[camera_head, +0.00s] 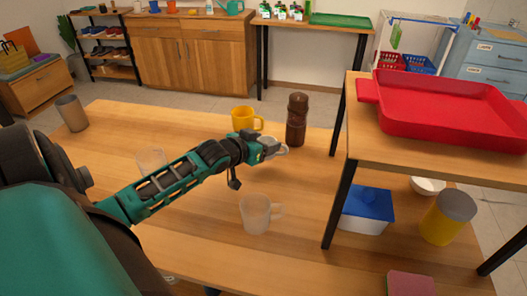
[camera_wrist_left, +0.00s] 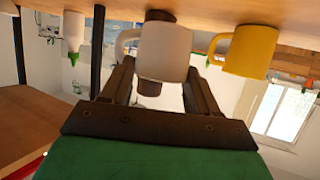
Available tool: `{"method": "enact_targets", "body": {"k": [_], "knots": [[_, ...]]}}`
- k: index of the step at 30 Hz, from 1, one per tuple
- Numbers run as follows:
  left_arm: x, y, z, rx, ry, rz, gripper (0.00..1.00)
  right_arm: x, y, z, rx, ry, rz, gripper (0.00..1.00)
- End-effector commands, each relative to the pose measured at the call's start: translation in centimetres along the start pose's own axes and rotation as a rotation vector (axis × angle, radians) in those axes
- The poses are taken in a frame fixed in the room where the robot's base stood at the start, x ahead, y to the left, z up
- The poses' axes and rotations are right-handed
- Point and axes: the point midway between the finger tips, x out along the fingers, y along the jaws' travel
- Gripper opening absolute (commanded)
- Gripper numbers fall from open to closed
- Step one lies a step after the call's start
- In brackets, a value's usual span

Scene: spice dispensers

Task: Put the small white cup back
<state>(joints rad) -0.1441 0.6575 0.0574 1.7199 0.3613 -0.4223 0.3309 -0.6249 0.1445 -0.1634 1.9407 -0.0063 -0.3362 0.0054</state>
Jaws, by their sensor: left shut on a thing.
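The small white cup (camera_wrist_left: 163,52) is between the two fingers of my left gripper (camera_head: 272,147) in the left wrist view, where the picture is upside down. Its handle sticks out to the left there. In the head view the gripper mostly hides this cup, and only a pale rim and handle (camera_head: 282,151) show at the fingertips. My left gripper is shut on the cup, close over the wooden table, and I cannot tell whether the cup touches the tabletop. My right gripper is not in view.
A yellow mug (camera_head: 244,118) and a brown grinder (camera_head: 297,120) stand just behind the gripper. A pale frosted mug (camera_head: 256,214) stands in front, another pale cup (camera_head: 150,157) behind my forearm, and a grey cup (camera_head: 72,114) at far left. A raised shelf with a red tray (camera_head: 450,130) is at right.

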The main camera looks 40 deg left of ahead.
Motion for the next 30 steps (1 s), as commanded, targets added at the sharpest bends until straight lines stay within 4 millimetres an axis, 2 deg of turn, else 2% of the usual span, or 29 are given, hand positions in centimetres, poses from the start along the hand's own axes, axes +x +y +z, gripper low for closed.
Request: {"method": "enact_targets", "body": {"k": [9, 22, 23, 30], "knots": [[1.6, 0.0, 3.8, 0.000, -0.001, 0.000, 0.23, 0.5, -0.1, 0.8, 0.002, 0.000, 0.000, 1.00], [1.8, 0.0, 4.4, 0.000, -0.001, 0.000, 0.23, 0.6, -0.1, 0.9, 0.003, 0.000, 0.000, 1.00], [1.8, 0.0, 4.3, 0.001, -0.001, 0.000, 0.63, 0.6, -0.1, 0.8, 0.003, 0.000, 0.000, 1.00], [1.8, 0.0, 4.3, 0.000, -0.001, 0.000, 0.85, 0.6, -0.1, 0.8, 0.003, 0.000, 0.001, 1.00]]}}
